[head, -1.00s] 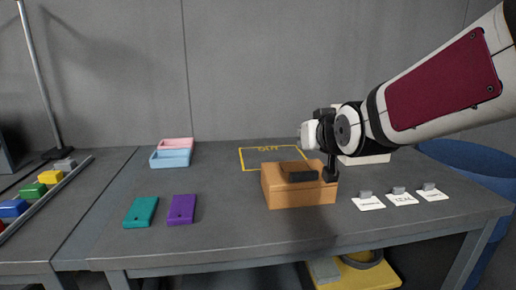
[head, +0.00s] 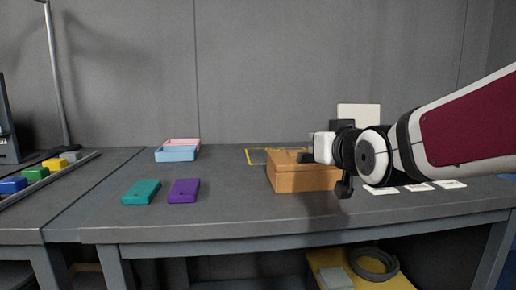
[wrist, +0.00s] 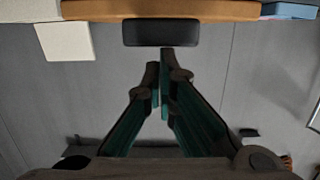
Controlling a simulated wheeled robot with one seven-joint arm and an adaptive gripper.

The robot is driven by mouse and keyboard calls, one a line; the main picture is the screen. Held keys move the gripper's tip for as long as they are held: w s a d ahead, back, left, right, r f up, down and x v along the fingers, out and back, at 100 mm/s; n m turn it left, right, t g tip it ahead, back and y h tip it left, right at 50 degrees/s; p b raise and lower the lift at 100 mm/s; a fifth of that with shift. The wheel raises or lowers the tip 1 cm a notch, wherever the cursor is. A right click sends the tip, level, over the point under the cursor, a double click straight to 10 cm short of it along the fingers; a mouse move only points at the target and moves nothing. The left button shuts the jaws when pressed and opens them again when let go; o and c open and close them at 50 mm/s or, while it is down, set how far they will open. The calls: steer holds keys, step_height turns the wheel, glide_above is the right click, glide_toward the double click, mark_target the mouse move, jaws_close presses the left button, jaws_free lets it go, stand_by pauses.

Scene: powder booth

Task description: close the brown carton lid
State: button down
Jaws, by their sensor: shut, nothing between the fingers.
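The brown carton (head: 295,180) stands on the bench, just left of my wrist in the head view. Its brown top looks roughly flat from here, but I cannot tell whether the lid is fully down. A dark block (head: 306,159) shows at its top, partly behind my wrist. In the wrist view the carton is a brown strip (wrist: 160,9) along the upper edge, with a black tab (wrist: 160,33) beside it. My gripper (wrist: 163,62) is shut and empty, its fingertips close to the tab; contact is unclear. My arm hides the carton's right end.
Teal (head: 141,192) and purple (head: 184,191) blocks lie left on the bench. Blue (head: 175,154) and pink (head: 183,142) trays stand behind them. Bench between purple block and carton is clear.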

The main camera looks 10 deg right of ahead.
steer(key=shift+s+f+b, duration=0.3)
steer(key=shift+f+b, duration=0.25)
steer(key=shift+f, duration=0.25)
steer(key=shift+r, duration=0.3)
